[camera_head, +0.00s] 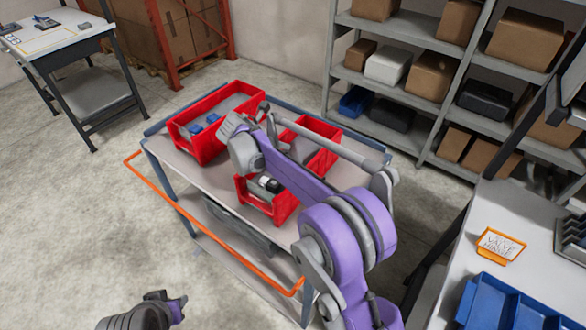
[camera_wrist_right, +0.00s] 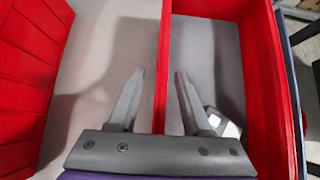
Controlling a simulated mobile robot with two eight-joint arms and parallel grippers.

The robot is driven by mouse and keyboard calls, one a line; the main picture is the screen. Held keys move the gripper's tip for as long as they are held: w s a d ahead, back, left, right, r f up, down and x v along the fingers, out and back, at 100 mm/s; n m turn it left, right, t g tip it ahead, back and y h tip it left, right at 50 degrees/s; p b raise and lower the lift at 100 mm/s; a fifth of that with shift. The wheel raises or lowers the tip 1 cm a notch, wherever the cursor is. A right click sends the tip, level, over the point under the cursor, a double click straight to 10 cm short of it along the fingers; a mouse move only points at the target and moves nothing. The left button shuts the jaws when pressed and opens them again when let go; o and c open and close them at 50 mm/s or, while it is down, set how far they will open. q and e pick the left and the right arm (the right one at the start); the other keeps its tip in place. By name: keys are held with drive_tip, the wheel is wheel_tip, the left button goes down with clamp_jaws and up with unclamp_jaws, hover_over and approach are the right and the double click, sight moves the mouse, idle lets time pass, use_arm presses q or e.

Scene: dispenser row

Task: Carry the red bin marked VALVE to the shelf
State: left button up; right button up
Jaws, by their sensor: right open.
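Three open red bins stand on the grey cart: a long one (camera_head: 187,146) at the left, one (camera_head: 325,160) at the back right and a smaller one (camera_head: 283,208) at the front. I see no readable VALVE mark on any of them.
The grey shelf (camera_head: 400,90) behind the cart holds cardboard boxes and dark and blue bins. The orange cart rail (camera_head: 205,240) runs along the near side.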

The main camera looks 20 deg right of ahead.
drive_tip(key=shift+w+d+f, duration=0.25)
drive_tip(key=shift+d+f, duration=0.05)
drive_tip(key=shift+f, duration=0.05)
drive_tip(key=shift+s, duration=0.1)
drive_tip(key=shift+c, duration=0.3)
clamp_jaws()
drive_tip(key=shift+r, duration=0.15)
idle(0.7)
